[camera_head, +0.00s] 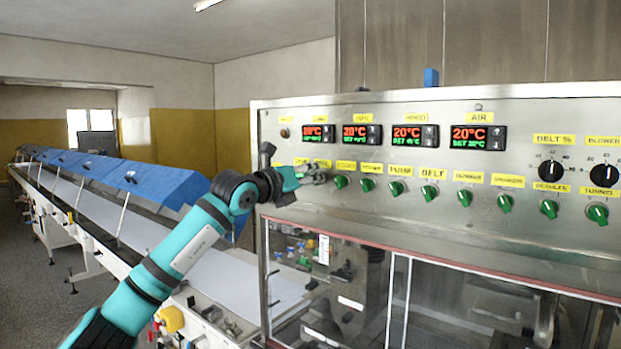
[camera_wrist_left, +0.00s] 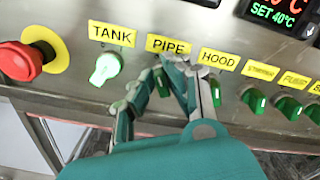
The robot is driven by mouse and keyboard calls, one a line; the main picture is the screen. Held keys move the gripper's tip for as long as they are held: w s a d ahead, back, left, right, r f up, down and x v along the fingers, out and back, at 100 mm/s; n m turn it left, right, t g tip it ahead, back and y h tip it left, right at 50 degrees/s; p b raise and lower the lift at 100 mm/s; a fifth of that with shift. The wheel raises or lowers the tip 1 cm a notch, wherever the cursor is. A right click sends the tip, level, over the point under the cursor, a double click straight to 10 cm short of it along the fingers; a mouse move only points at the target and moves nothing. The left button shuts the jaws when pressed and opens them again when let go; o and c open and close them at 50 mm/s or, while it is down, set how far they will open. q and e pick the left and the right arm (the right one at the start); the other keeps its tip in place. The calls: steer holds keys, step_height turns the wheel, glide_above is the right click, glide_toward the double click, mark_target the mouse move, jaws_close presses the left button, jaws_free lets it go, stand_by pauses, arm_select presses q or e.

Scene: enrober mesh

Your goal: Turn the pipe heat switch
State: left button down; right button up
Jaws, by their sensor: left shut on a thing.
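The pipe heat switch (camera_wrist_left: 161,82) is a green knob under the yellow PIPE label (camera_wrist_left: 168,45) in the left wrist view. My left gripper (camera_wrist_left: 167,72) is shut on it, with the fingers on either side covering much of the knob. In the head view my left gripper (camera_head: 318,175) reaches the left end of the switch row and hides the switch there. The knob's exact angle is hard to see. My right gripper is not in view.
The lit TANK switch (camera_wrist_left: 104,67) is left of the gripper and the HOOD switch (camera_wrist_left: 215,90) is close on its right. A red emergency button (camera_wrist_left: 20,61) is at far left. More green switches (camera_head: 429,191) run right along the steel panel (camera_head: 380,225).

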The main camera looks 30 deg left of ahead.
arm_select(q)
steer(key=shift+d+m+b, duration=0.2)
steer(key=shift+m+b, duration=0.5)
steer(key=shift+m, duration=2.25)
steer(key=shift+d+m+b, duration=0.15)
steer(key=shift+m+b, duration=0.5)
steer(key=shift+m, duration=2.3)
steer(key=c, duration=1.4)
jaws_free()
steer(key=shift+o, duration=0.2)
